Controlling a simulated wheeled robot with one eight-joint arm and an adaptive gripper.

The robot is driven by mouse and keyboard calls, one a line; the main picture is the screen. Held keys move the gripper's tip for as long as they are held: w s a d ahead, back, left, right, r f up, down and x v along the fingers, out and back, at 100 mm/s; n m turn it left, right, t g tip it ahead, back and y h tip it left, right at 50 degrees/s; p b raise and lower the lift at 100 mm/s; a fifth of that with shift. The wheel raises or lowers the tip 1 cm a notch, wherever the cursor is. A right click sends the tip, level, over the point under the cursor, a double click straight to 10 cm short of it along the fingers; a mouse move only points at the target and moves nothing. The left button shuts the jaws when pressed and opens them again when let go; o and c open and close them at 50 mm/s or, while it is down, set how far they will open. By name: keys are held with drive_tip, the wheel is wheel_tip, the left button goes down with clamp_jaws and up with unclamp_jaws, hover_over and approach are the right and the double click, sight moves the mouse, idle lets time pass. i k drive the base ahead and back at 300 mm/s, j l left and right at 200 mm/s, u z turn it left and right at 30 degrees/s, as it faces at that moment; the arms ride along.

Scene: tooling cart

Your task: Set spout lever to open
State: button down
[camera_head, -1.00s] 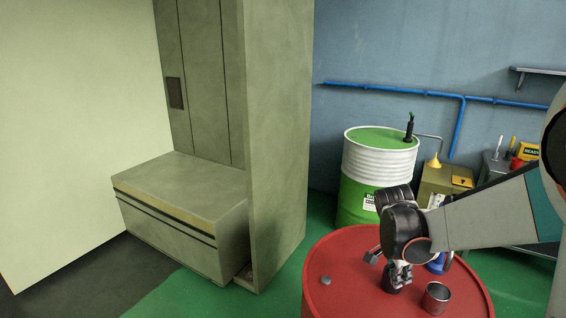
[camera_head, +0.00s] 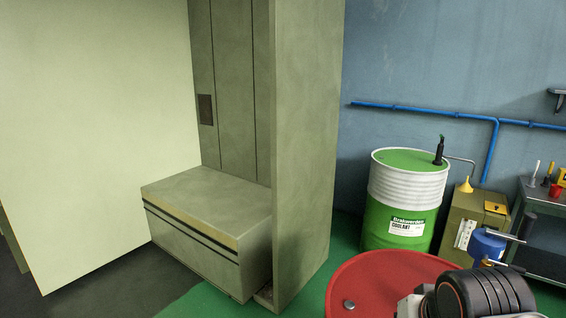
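I cannot clearly identify the spout lever. A blue round part (camera_head: 487,246) shows behind the red drum at the right, with a grey bar and upright post (camera_head: 519,238) beside it; whether these are a spout and its lever I cannot tell. The red drum (camera_head: 385,273) stands at the bottom right, cut off by the frame. My arm's black ribbed joint (camera_head: 484,292) covers part of its right side. My gripper's fingers do not show.
A green and white coolant drum (camera_head: 401,200) with a black pump (camera_head: 439,152) stands behind. A beige box (camera_head: 462,222) and yellow funnel (camera_head: 466,184) are beside it. A grey cabinet (camera_head: 302,120) stands left of the red drum. Green floor shows between them.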

sight(520, 270)
drive_tip(key=z, duration=1.15)
